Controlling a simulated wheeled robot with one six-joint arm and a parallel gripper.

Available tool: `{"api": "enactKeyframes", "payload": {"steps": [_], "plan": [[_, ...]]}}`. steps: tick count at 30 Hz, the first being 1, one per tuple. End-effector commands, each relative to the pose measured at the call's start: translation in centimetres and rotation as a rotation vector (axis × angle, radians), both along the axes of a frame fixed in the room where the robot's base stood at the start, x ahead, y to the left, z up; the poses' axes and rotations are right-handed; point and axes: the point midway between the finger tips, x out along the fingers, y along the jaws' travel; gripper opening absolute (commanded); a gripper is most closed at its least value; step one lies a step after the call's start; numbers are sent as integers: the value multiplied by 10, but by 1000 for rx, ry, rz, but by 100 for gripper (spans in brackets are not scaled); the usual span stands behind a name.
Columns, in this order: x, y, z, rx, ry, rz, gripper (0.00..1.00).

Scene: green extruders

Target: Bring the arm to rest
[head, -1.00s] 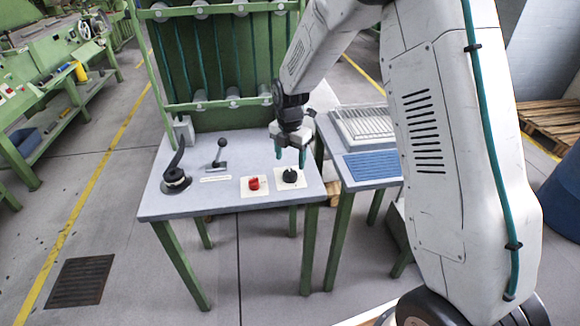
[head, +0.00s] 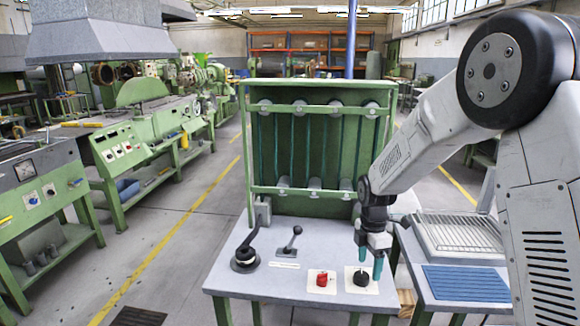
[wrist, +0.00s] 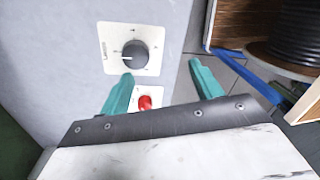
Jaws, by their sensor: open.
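My gripper (head: 369,262) is open, with teal fingers pointing down over the front right of the small grey table (head: 255,296). It sits close to the black rotary knob (head: 361,277) on its white plate. In the wrist view my gripper's fingers (wrist: 160,85) are spread apart with nothing between them. The dark knob (wrist: 135,54) is beyond the left fingertip, its white line pointing left. The red knob (head: 321,280) is left of the black one and shows partly in the wrist view (wrist: 145,102). My arm reaches in from the right.
A black lever (head: 246,250) and a smaller lever (head: 291,241) stand on the table's left part. A green frame (head: 318,150) rises behind. A side table with a blue ribbed mat (head: 466,283) adjoins at right. Open floor lies at left.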

Motion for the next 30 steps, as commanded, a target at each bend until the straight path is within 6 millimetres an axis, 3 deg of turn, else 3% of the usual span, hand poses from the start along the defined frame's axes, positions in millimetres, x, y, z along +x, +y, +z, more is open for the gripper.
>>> {"api": "enactKeyframes", "payload": {"steps": [5, 9, 15, 24, 30], "plan": [[-57, -5, 38, -66, 63, -447, 65], [-110, -11, 82, -123, 73, -811, 65], [-184, -19, 134, -177, 55, -1230, 65], [-284, -27, 180, -166, -14, -1657, 65], [-330, -30, 194, -88, -85, -1744, 65]]}}
